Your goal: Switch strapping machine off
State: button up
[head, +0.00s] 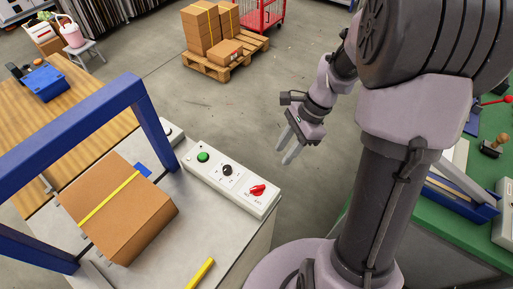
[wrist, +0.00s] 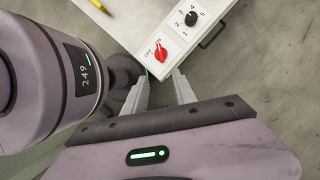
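The strapping machine has a blue arch (head: 62,130) over a grey table (head: 190,215). On its right edge is a white control panel (head: 213,182); it also shows in the wrist view (wrist: 172,18). The panel carries a red rotary switch (head: 257,190), seen in the wrist view (wrist: 159,52) with small labels beside it, one reading OFF. I cannot tell surely which label it points at. My gripper (head: 286,150) is open and empty, in the air right of the panel. In the wrist view its fingertips (wrist: 162,78) appear just below the switch, apart from it.
A black knob (head: 227,170) and a green button (head: 203,156) share the panel. A strapped carton (head: 135,222) lies under the arch. A green-topped bench (head: 455,225) stands at right. A pallet with cartons (head: 212,62) stands behind. The floor between is clear.

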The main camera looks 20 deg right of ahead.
aim_at(260, 186)
jog(key=b+x, duration=0.6)
jog(key=x, duration=1.1)
jog(key=shift+w+b, duration=0.1)
jog(key=shift+b, duration=0.25)
jog(key=shift+c, duration=0.4)
grip_shut()
